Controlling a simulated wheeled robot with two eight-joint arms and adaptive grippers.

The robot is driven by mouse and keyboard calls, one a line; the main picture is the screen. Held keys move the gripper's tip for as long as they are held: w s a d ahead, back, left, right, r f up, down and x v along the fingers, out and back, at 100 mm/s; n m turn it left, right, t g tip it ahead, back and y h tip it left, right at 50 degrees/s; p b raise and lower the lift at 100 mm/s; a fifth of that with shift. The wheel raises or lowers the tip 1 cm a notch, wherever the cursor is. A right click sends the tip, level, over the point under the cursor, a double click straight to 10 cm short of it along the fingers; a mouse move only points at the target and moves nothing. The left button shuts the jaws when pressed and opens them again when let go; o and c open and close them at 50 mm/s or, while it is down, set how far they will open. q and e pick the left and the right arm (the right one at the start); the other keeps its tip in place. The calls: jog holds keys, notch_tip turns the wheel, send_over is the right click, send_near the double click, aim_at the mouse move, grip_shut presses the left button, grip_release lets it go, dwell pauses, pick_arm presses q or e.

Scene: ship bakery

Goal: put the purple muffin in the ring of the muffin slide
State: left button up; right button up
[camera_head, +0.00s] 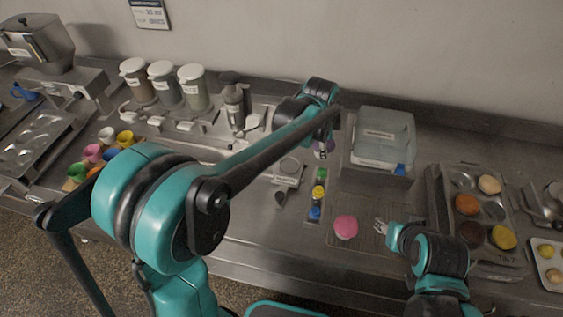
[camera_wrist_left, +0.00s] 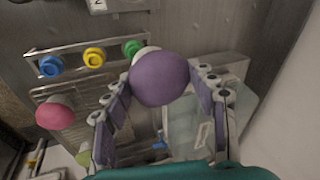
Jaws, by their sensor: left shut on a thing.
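My left gripper (camera_wrist_left: 163,100) is shut on the purple muffin (camera_wrist_left: 160,78), which sits between its fingers in the left wrist view. In the head view this gripper (camera_head: 323,150) is above the counter, left of the clear-lidded bin, and mostly hides the muffin. A narrow rail (camera_head: 315,203) with green, yellow and blue round pieces lies just below it in the picture; it also shows in the left wrist view (camera_wrist_left: 70,48). I cannot clearly make out the slide's ring. My right gripper (camera_head: 382,226) looks open and empty over a wire rack.
A pink muffin (camera_head: 346,227) sits on the wire rack (camera_head: 372,210). The clear-lidded bin (camera_head: 383,140) stands behind it. A muffin tray (camera_head: 483,200) is at right. A small labelled device (camera_head: 288,172) is left of the rail. Jars (camera_head: 162,85) and coloured cups (camera_head: 100,150) are at left.

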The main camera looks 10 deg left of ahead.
pick_arm(q)
jog(key=a+f, duration=0.2)
jog(key=a, duration=0.1)
jog(key=a+f+b, duration=0.1)
jog(key=a+f, duration=0.1)
jog(key=a, duration=0.2)
jog(key=a+f+b, duration=0.1)
jog(key=a+f, duration=0.1)
jog(key=a, duration=0.1)
jog(key=shift+w+a+f, duration=0.15)
jog(key=shift+w+f, duration=0.05)
jog(key=shift+w, duration=0.1)
notch_tip(320, 180, down, 4)
jog(key=shift+f+b, duration=0.1)
jog(key=shift+b, duration=0.8)
jog(key=o, duration=0.8)
jog(key=shift+o, duration=0.2)
